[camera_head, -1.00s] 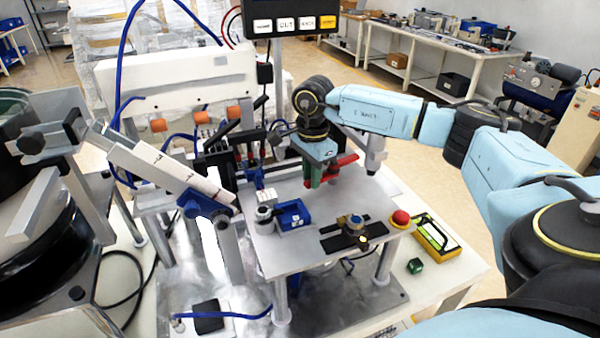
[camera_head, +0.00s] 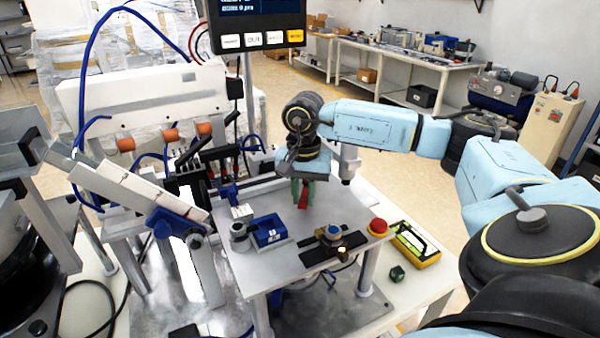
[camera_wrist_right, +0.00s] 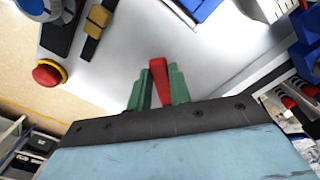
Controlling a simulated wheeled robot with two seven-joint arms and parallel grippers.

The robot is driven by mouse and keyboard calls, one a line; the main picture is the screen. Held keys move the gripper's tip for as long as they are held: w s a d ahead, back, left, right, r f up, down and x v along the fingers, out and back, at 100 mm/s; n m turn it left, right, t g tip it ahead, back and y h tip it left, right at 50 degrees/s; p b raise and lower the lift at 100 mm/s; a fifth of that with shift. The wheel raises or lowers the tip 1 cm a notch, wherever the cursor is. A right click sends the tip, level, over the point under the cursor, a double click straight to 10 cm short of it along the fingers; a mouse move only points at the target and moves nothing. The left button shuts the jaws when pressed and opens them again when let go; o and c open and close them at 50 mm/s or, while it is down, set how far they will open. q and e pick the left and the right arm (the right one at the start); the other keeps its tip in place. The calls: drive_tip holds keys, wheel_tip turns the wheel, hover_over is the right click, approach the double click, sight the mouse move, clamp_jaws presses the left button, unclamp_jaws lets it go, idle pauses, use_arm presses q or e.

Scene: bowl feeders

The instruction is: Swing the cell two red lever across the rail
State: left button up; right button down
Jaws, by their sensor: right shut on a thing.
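The red lever (camera_head: 303,198) shows as a narrow strip between the green fingers of my right gripper (camera_head: 303,194), low over the grey plate. In the right wrist view, the red lever (camera_wrist_right: 159,82) stands between the two green fingers of the right gripper (camera_wrist_right: 160,88), which are shut on it. The lever's base and pivot are hidden by the gripper. My left gripper is not in view.
A sloped chute (camera_head: 130,190) stands left. A yellow device (camera_head: 415,244) lies right. The plate's front centre is bare.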

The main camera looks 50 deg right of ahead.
idle(0.3)
drive_tip(key=shift+r, duration=0.1)
drive_tip(key=c, duration=1.3)
unclamp_jaws()
wheel_tip(320, 180, up, 13)
drive_tip(key=shift+r, duration=0.15)
drive_tip(key=shift+c, duration=0.3)
